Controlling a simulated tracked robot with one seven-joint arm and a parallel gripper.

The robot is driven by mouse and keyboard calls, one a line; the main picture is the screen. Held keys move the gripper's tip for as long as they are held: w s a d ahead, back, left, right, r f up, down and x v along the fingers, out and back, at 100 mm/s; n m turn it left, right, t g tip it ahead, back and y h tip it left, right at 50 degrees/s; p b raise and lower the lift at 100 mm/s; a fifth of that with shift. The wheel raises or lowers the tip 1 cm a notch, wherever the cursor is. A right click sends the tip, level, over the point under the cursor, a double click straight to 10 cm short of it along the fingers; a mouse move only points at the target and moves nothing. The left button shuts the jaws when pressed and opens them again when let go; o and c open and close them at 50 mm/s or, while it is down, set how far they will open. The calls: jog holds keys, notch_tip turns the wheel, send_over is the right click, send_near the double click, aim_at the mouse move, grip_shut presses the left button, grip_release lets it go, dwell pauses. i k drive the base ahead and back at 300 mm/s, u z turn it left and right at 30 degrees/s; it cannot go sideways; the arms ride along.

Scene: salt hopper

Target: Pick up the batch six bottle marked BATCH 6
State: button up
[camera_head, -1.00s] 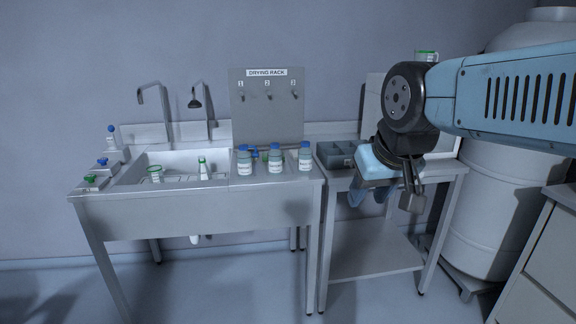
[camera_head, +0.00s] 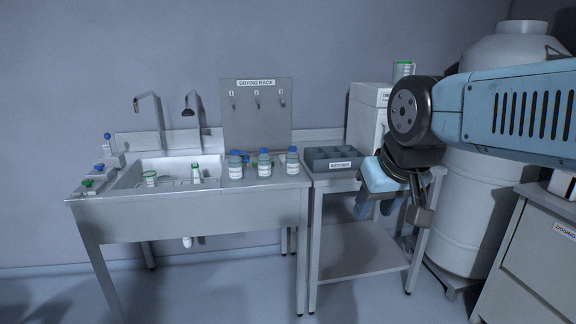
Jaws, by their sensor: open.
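Three blue-capped bottles with white labels stand upright in a row on the right part of the sink bench: a left one (camera_head: 236,166), a middle one (camera_head: 264,164) and a right one (camera_head: 292,162). Their label text is too small to read, so I cannot tell which is marked BATCH 6. My gripper (camera_head: 388,212) hangs in front of the side table, to the right of the bottles and well apart from them. It points down, and its jaws are open and empty.
The sink bench (camera_head: 190,215) holds a basin with green-rimmed glassware and taps. A drying rack (camera_head: 257,112) stands behind the bottles. A grey divided tray (camera_head: 332,165) lies between bottles and gripper. A white box (camera_head: 368,105), large pale vessel (camera_head: 475,215) and cabinet (camera_head: 535,255) are at right.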

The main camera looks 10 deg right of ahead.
aim_at(293, 157)
jog(key=z, duration=0.05)
jog(key=i, duration=0.9)
jog(key=u, duration=0.05)
